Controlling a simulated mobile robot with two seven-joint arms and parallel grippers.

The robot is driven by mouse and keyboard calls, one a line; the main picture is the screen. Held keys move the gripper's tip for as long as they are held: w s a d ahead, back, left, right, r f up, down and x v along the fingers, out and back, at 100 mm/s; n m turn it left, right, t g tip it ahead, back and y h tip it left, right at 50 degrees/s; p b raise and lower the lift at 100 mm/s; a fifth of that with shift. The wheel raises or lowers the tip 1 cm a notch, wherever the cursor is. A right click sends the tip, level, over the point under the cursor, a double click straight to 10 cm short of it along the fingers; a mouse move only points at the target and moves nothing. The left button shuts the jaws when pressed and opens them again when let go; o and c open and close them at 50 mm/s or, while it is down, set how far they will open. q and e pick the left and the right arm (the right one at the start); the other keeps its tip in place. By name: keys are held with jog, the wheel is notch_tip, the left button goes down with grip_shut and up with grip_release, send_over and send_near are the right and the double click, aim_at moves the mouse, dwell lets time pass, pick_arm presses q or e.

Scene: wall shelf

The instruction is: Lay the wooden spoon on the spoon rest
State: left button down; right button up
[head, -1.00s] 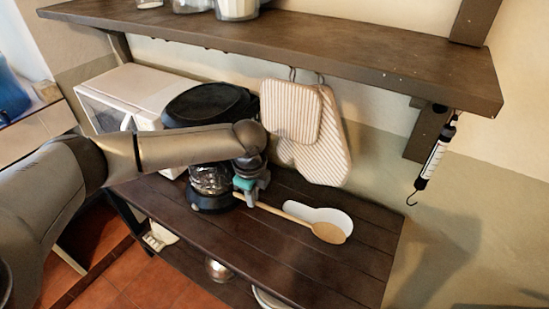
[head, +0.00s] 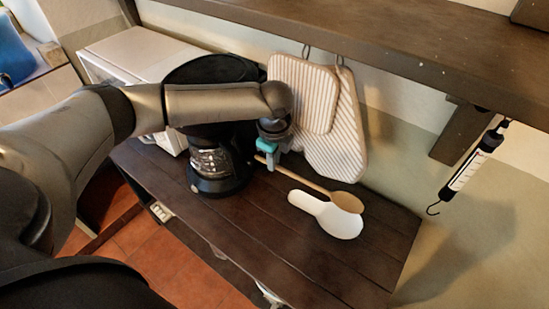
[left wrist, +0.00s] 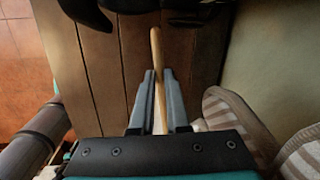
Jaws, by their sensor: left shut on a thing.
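The wooden spoon (head: 347,202) is held by its handle in my left gripper (head: 268,158). Its bowl points right, on the wall side of the white spoon rest (head: 340,222). I cannot tell whether the spoon touches the table or the rest. In the left wrist view, the handle (left wrist: 156,50) runs between the two fingers of my left gripper (left wrist: 158,76); the bowl is hidden there. My right gripper is not in view.
A black coffee maker (head: 215,165) stands close left of my left gripper on the dark wooden table (head: 255,240). A striped pot holder (head: 302,92) and mitt (head: 340,140) hang behind. A shelf (head: 400,45) juts out above. The table's front is clear.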

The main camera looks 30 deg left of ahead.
pick_arm(q)
jog(key=shift+f+b, duration=2.5)
jog(key=shift+f, duration=0.7)
jog(key=shift+f, duration=0.9)
jog(key=c, duration=0.8)
grip_release()
jog(key=shift+c, duration=0.2)
jog(key=shift+r, duration=0.1)
notch_tip(320, 180, up, 8)
jog(key=p, duration=0.9)
